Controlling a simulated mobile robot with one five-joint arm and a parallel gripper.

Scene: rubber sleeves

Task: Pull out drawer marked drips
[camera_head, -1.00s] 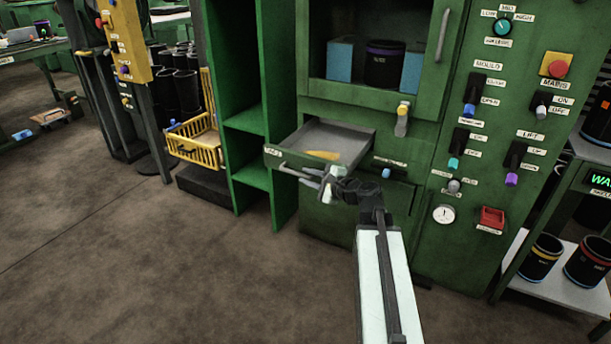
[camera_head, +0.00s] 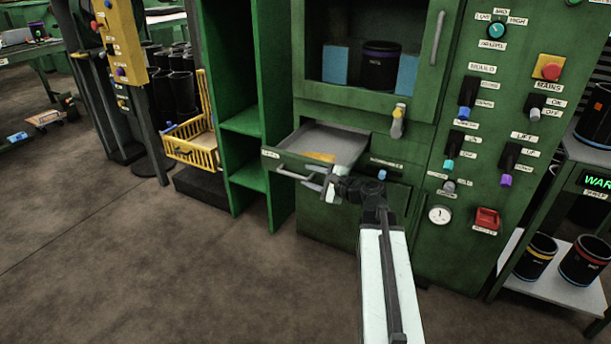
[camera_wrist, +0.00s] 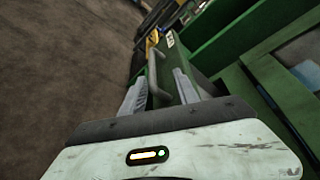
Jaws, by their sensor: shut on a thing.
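The drawer (camera_head: 345,143) is a grey tray with a green front, standing out of the green press cabinet. A small white label (camera_head: 270,154) at the left end of its front is too blurred to read surely. Something orange-yellow (camera_head: 320,157) lies inside. The bar handle (camera_wrist: 154,75) on the drawer front runs between my fingers in the wrist view. My gripper (camera_head: 324,182) is shut on this handle, and it also shows in the wrist view (camera_wrist: 160,92). My gripper hides part of the front in the head view.
A green shelf unit (camera_head: 246,122) stands left of the drawer, with a yellow crate (camera_head: 190,150) beyond it. The control panel with knobs and a red button (camera_head: 551,71) is at the right. Brown floor in front of the drawer and to the left is clear.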

